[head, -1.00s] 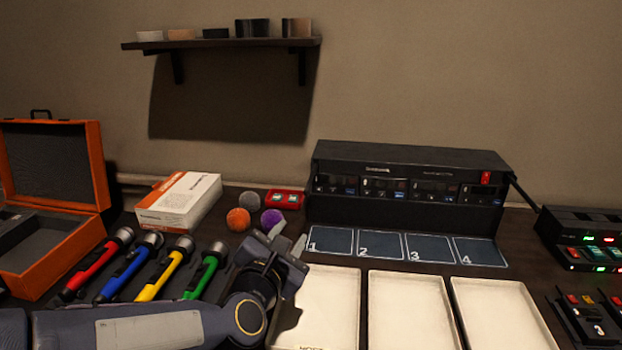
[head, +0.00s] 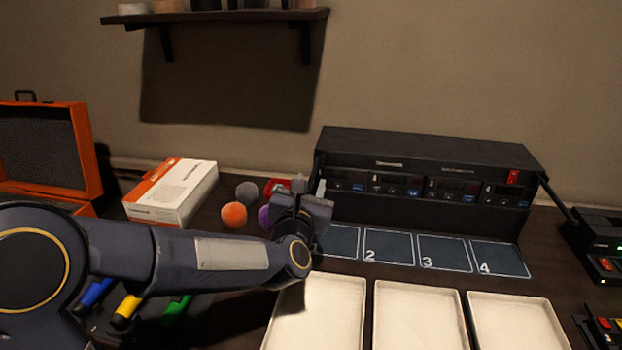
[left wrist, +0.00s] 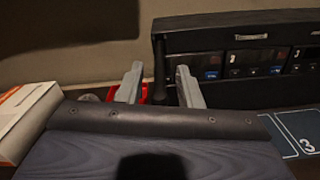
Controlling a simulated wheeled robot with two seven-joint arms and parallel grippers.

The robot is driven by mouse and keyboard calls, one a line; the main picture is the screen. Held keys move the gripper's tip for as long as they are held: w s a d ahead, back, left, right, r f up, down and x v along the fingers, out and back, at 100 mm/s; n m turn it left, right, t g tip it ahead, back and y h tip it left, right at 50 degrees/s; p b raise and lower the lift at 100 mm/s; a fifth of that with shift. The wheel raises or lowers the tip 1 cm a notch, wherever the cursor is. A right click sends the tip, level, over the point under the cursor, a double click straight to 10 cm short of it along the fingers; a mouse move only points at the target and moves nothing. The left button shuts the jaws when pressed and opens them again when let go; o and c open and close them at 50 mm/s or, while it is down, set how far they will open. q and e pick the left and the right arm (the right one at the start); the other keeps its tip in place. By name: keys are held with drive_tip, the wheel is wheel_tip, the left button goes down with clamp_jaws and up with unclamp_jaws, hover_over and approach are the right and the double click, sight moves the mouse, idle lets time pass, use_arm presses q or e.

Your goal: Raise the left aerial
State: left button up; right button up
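The black rack unit (head: 430,150) stands against the wall. At its left end a dark rod, which looks like the left aerial (left wrist: 159,65), hangs down; it also shows thinly in the head view (head: 317,163). My left gripper (head: 310,187) is at the rack's lower left corner. In the left wrist view my left gripper (left wrist: 158,84) has its two grey fingers apart, with the rod seen between them. I cannot tell whether they touch it. The right aerial (head: 556,208) slopes down from the rack's right end. My right gripper is not in view.
Numbered pads (head: 388,247) and white trays (head: 418,310) lie in front of the rack. A white-orange box (head: 172,192), several balls (head: 234,215) and a red item (head: 276,187) lie left of my gripper. A shelf (head: 215,16) hangs above.

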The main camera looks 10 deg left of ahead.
use_arm(q)
drive_tip(key=shift+w, duration=0.9)
clamp_jaws()
